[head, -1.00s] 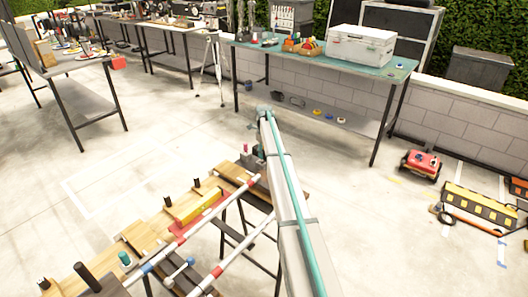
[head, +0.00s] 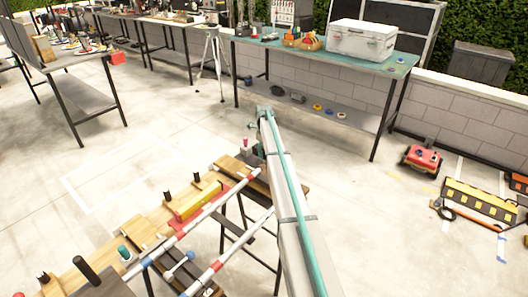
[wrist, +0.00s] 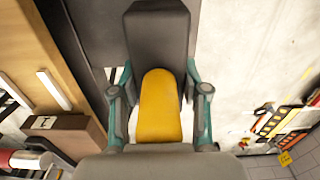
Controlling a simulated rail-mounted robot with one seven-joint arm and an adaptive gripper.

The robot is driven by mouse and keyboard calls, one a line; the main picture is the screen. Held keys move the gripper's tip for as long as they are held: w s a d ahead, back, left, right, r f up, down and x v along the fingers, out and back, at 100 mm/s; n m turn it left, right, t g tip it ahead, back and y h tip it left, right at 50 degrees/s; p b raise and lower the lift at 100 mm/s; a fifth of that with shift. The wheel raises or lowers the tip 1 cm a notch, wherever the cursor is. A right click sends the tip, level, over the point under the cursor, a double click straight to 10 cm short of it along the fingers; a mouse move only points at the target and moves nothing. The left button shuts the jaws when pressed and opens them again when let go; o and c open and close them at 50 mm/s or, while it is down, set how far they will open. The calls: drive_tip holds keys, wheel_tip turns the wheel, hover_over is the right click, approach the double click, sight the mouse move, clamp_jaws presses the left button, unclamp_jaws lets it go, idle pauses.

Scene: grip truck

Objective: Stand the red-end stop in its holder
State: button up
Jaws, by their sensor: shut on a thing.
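My gripper (wrist: 160,105) shows in the wrist view, its two teal fingers on either side of a yellow round-ended piece (wrist: 160,110). It is shut on this piece. A dark grey block (wrist: 158,35) lies just beyond the piece; I cannot tell whether they touch. No red end shows on the held piece, so I cannot tell if it is the red-end stop. My arm hides the gripper there, and I cannot make out the holder.
Red-and-white rails (head: 205,214) run along the bench, beside a yellow level-like bar (head: 200,204) and several dark pegs. A teal-topped table (head: 300,52) with a white cooler (head: 360,43) stands behind. A red cart (head: 422,159) is at right. Open floor lies left of the bench.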

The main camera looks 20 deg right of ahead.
drive_tip(key=o, duration=1.1)
drive_tip(key=shift+c, duration=0.2)
wheel_tip(320, 180, up, 12)
